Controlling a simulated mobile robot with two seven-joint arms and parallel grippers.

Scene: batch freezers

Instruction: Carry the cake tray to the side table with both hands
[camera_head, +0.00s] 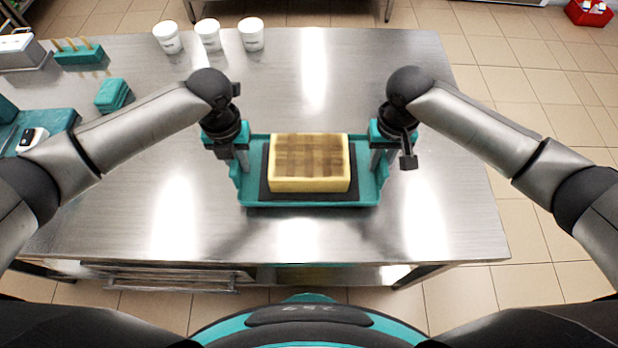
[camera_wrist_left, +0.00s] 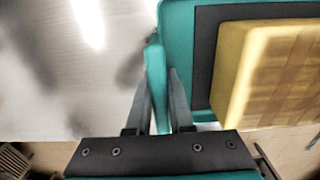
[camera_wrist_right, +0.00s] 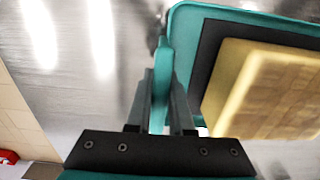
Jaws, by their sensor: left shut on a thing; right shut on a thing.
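The cake tray (camera_head: 250,185) is teal with a dark mat, and a rectangular yellow cake (camera_head: 310,185) with a browned checked top sits on it. The tray is over the steel table near its front edge; I cannot tell whether it touches the top. My left gripper (camera_head: 238,158) is shut on the tray's left side wall, which shows between its fingers in the left wrist view (camera_wrist_left: 157,85). My right gripper (camera_head: 382,155) is shut on the right side wall, also between its fingers in the right wrist view (camera_wrist_right: 162,85). The cake also shows in both wrist views.
The steel table (camera_head: 330,80) has clear room behind and to the right of the tray. Several white cups (camera_head: 208,35) stand at the back left. Teal blocks (camera_head: 113,95) and a teal holder (camera_head: 78,52) stand at left. A red crate (camera_head: 588,12) is on the floor at far right.

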